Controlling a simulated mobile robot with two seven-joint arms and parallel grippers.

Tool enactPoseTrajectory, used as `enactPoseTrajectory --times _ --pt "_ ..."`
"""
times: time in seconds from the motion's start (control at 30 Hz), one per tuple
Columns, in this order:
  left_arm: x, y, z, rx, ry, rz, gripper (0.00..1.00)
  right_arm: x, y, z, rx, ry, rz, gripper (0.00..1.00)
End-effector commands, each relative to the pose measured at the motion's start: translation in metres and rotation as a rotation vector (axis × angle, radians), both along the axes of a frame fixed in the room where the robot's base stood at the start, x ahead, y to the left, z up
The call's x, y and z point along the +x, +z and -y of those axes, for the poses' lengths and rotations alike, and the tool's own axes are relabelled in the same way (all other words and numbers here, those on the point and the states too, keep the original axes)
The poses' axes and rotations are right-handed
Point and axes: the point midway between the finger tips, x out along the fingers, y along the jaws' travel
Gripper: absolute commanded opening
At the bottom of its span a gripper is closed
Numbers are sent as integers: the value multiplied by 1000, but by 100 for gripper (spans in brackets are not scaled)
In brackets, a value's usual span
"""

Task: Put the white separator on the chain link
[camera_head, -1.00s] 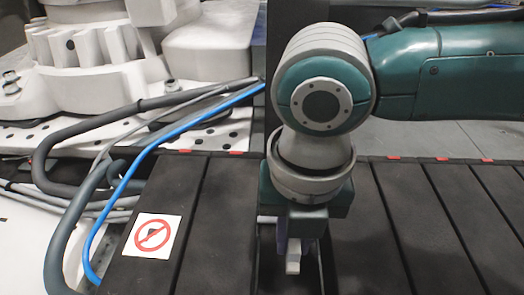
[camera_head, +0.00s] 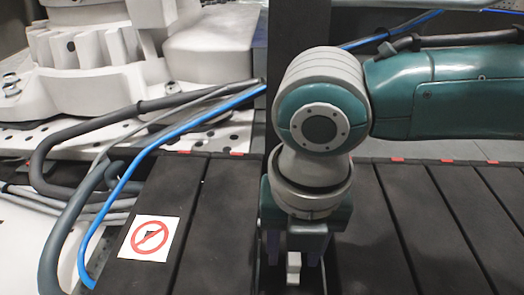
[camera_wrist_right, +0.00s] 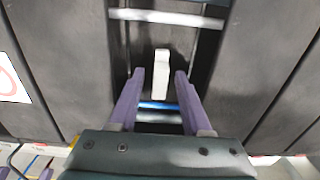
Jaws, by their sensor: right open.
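The white separator (camera_wrist_right: 161,72) is a small pale block in a dark channel between the black panels. It also shows in the head view (camera_head: 293,266), below my right gripper. My right gripper (camera_wrist_right: 160,76) is open, with its two purple fingers on either side of the separator's lower part in the wrist view. I see gaps between the separator and both fingers; I cannot tell the depth between them. The chain link seems to be the dark channel with pale crossbars (camera_wrist_right: 167,17) across it.
Black ribbed panels (camera_head: 215,225) lie on both sides of the channel. A white sign with a red prohibition ring (camera_head: 149,238) lies at the left. Grey hoses and a blue cable (camera_head: 130,170) curve along the left, near a white machine base (camera_head: 90,95).

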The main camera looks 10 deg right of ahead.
Motion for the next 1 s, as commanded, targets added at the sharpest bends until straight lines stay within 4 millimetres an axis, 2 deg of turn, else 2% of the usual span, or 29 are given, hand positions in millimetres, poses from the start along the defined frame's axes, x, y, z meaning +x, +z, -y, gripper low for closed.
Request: enactPoseTrajectory --times 0.17,0.4,0.6,0.7,0.87,0.93,1.0 --pt "0 15 -1 5 -4 0 100 0 22 0 1 0 1 48" --pt "0 54 -2 10 -6 -1 100 1 79 0 2 1 2 48" --pt "0 74 -2 10 -6 -1 100 1 112 0 0 0 2 48" --pt "0 78 -2 9 -6 0 100 0 121 0 1 0 1 48" --pt "0 79 -2 8 -6 0 100 0 124 0 1 -1 0 48" --pt "0 78 -2 7 -5 0 100 -3 122 -5 14 -14 -1 48" --pt "0 78 -1 5 -4 0 100 -13 120 -18 53 -60 -6 48"
